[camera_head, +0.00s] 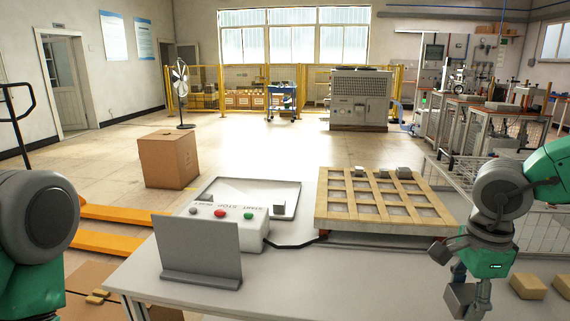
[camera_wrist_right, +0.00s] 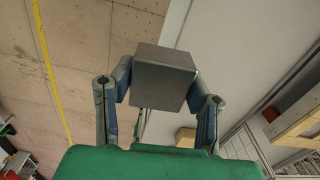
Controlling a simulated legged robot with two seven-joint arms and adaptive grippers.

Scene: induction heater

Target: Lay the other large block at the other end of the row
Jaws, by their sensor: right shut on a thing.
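My right gripper (camera_head: 470,300) hangs low at the right side of the table in the head view. In the right wrist view the gripper (camera_wrist_right: 163,100) is shut on a large grey metal block (camera_wrist_right: 162,76), with one finger on each side. A row of grey blocks lies along the far side of a wooden grid rack: a left block (camera_head: 360,171), a smaller middle block (camera_head: 383,173) and a right block (camera_head: 404,172). My left gripper is out of view.
The wooden grid rack (camera_head: 350,209) lies on the grey table, its nearer cells empty. Left of it are a control box (camera_head: 222,222), a metal tray (camera_head: 285,187) and an upright grey panel (camera_head: 200,255). Tan blocks (camera_head: 528,286) lie at the right. The table's front middle is clear.

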